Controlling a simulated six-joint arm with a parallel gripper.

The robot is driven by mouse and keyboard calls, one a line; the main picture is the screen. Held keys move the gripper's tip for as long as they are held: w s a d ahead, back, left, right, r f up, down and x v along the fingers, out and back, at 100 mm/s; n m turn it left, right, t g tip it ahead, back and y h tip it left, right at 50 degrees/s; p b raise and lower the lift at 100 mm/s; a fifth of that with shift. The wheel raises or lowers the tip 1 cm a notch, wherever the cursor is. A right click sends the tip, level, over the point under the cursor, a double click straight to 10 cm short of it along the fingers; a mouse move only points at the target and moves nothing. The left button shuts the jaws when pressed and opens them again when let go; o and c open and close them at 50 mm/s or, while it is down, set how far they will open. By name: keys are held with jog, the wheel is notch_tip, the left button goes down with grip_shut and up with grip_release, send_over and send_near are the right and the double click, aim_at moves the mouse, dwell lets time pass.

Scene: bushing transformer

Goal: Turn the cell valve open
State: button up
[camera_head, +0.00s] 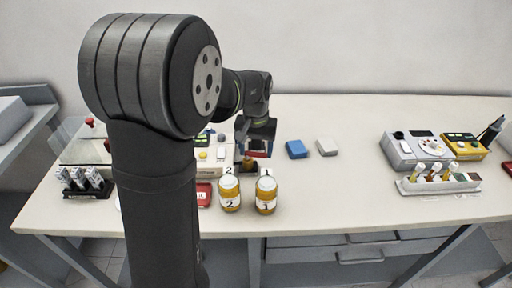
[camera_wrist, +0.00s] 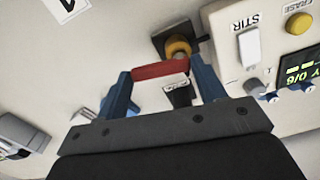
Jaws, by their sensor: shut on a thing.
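The cell valve shows in the wrist view as a red lever handle (camera_wrist: 160,70) beside an orange-yellow round part (camera_wrist: 178,47) on a dark square base (camera_wrist: 160,40). My gripper (camera_wrist: 162,72) has its two blue fingers on either end of the red handle and is shut on it. The handle lies roughly crosswise between the fingers, slightly tilted. In the head view my gripper (camera_head: 256,150) points down over the table, behind the two jars, and the valve is mostly hidden there.
A control box with a STIR switch (camera_wrist: 249,46) and a yellow button (camera_wrist: 299,23) stands close right of the valve. Two amber jars, 2 (camera_head: 229,194) and 1 (camera_head: 266,195), stand in front. Blue (camera_head: 297,149) and white (camera_head: 327,147) blocks lie right; free table lies beyond them.

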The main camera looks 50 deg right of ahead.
jog(key=m, duration=0.2)
jog(key=a+m, duration=0.1)
jog(key=m, duration=0.1)
jog(key=shift+s+m, duration=0.2)
jog(key=shift+m, duration=0.1)
jog(key=m, duration=0.3)
jog(key=shift+a+m, duration=0.3)
jog(key=shift+a, duration=0.1)
jog(key=m, duration=0.3)
jog(key=shift+w+a+m, duration=0.1)
jog(key=shift+a+m, duration=0.2)
jog(key=shift+a, duration=0.05)
jog(key=shift+w+a+m, duration=0.15)
jog(key=shift+a+m, duration=0.05)
jog(key=shift+m, duration=0.8)
jog(key=shift+w+a+m, duration=0.1)
jog(key=shift+a+m, duration=0.05)
jog(key=shift+m, duration=0.85)
jog(key=o, duration=1)
